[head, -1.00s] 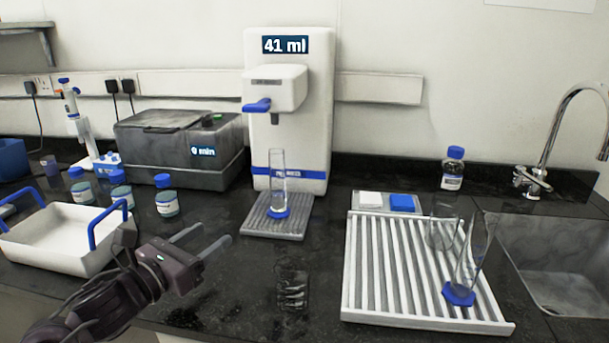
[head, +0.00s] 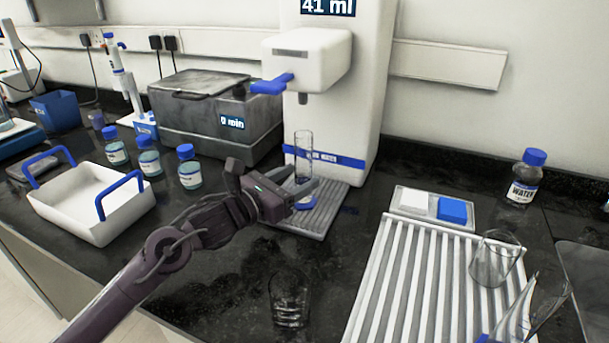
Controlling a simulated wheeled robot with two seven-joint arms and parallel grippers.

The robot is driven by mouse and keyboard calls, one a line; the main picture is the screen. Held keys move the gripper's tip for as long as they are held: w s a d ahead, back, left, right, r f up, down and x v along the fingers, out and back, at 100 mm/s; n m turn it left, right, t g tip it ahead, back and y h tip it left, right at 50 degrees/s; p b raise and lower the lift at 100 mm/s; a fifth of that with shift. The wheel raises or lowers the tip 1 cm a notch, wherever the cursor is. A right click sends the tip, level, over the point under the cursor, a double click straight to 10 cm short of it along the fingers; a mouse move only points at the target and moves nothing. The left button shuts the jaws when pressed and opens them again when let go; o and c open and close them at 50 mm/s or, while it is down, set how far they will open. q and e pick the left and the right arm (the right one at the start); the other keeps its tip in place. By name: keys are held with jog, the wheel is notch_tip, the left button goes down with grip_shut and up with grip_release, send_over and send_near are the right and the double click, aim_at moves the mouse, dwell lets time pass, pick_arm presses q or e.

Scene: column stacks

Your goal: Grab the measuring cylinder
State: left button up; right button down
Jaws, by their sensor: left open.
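The measuring cylinder (head: 303,150) is a tall clear tube with a blue base. It stands upright on the grey ribbed drip tray (head: 324,216) under the spout of the white water dispenser (head: 347,110). My left gripper (head: 301,178) is open, with its fingers reaching to the lower part of the cylinder. The fingers partly hide the lower tube and base. I cannot tell whether they touch the tube or are fully around it. My right gripper is not in view.
A clear beaker (head: 289,298) stands on the front counter. A white slatted rack (head: 400,290) at right holds a beaker (head: 495,258) and a tapering clear vessel (head: 524,312). Blue-capped bottles (head: 189,170) and a white tray (head: 85,232) stand left. A grey box (head: 215,120) is behind.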

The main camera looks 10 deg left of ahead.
pick_arm(q)
jog(key=shift+x, duration=1.35)
jog(key=c, duration=1.1)
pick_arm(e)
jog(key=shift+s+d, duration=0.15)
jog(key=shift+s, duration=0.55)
pick_arm(q)
jog(key=shift+a+r, duration=0.1)
jog(key=shift+r, duration=0.15)
jog(key=shift+c, duration=0.2)
